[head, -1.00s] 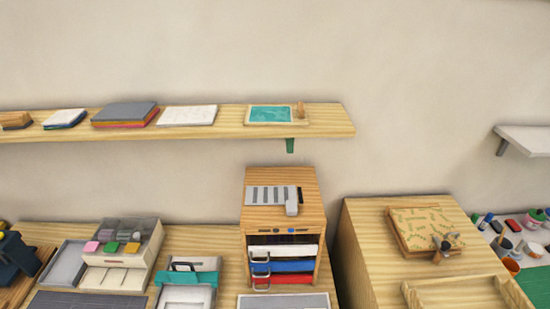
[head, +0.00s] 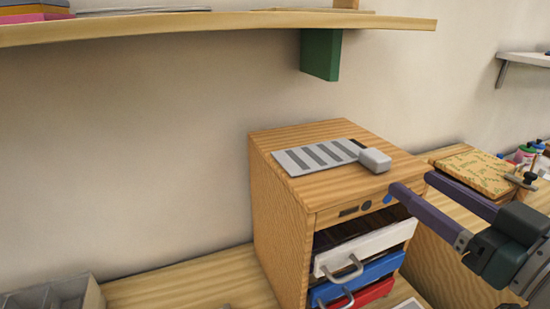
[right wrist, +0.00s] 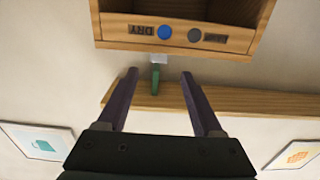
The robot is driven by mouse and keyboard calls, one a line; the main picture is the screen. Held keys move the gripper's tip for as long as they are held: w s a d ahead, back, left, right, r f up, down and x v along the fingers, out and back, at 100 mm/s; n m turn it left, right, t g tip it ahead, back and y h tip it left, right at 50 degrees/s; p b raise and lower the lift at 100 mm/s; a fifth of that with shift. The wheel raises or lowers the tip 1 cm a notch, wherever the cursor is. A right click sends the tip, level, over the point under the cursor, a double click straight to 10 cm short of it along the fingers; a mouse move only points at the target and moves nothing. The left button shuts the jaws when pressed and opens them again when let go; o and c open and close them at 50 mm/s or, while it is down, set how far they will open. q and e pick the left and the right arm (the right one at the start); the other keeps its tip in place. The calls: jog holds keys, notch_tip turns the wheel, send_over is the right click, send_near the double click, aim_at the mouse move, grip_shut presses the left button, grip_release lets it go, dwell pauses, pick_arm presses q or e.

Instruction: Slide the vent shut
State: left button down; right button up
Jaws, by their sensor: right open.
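The vent is a light grey plate with several darker slots (head: 318,157) on top of a wooden cabinet (head: 280,222). A rounded grey knob (head: 375,160) sits at its right end, beside a narrow black strip. My right gripper (head: 416,184) is open and empty, its two purple fingers reaching in from the right near the cabinet's front top edge, apart from the knob. In the right wrist view, which looks upside down, the fingers (right wrist: 159,74) point at the cabinet front (right wrist: 185,42). A pale bit of the knob (right wrist: 158,58) shows past its edge. My left gripper is not in view.
White, blue (head: 365,278) and red trays with handles jut from the cabinet front, below a blue button (head: 388,199). A wall shelf (head: 220,27) with a green bracket (head: 321,54) hangs above. A patterned board (head: 478,172) lies to the right.

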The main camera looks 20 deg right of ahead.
aim_at(386, 162)
jog(key=w, duration=0.9)
jog(key=shift+w+a+r, duration=0.1)
jog(key=shift+w+a, duration=0.15)
jog(key=shift+w, duration=0.05)
grip_shut()
dwell(1.1)
